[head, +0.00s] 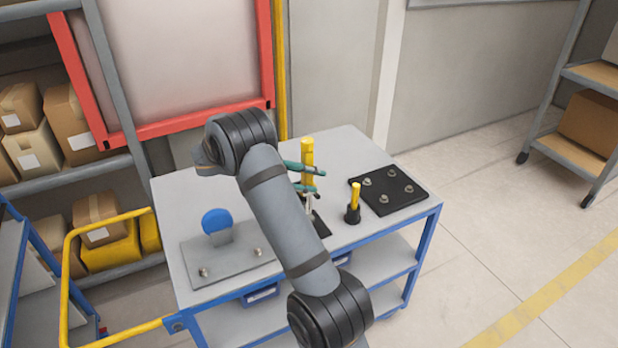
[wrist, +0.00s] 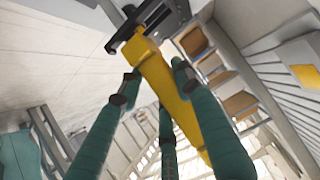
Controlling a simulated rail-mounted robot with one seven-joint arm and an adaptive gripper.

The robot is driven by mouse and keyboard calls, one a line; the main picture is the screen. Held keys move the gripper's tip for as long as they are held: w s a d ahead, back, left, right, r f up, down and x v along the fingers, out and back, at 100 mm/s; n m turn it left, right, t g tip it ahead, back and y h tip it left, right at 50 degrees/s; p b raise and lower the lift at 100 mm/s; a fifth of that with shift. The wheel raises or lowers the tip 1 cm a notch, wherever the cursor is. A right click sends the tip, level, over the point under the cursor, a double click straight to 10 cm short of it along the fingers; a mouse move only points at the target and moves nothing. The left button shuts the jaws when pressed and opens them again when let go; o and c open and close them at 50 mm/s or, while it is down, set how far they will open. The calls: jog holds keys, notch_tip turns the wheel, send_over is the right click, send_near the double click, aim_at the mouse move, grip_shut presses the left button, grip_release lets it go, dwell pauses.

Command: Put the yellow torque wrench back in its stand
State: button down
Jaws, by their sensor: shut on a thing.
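The yellow torque wrench (head: 307,152) stands about upright over the cart top in the head view, with a pale shaft below its yellow handle. My gripper (head: 303,176) is shut on it with teal fingers. In the wrist view the fingers lie around the yellow wrench (wrist: 165,75), whose end is beside a dark part at the top. A black piece (head: 320,226), perhaps the stand, lies on the cart below the wrench, partly hidden by my arm. I cannot tell whether the wrench touches it.
A short yellow-handled tool (head: 355,194) stands in a black holder (head: 352,215) just to the right. A black mat (head: 398,207) with several metal pieces lies farther right. The cart top's back is clear.

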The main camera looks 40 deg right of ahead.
jog(key=shift+f+b, duration=0.35)
jog(key=shift+b, duration=0.2)
jog(key=c, duration=1.5)
grip_release()
jog(key=shift+c, duration=0.2)
jog(key=o, duration=0.4)
jog(key=shift+f, duration=0.1)
jog(key=shift+a, duration=0.15)
jog(key=v, duration=1.2)
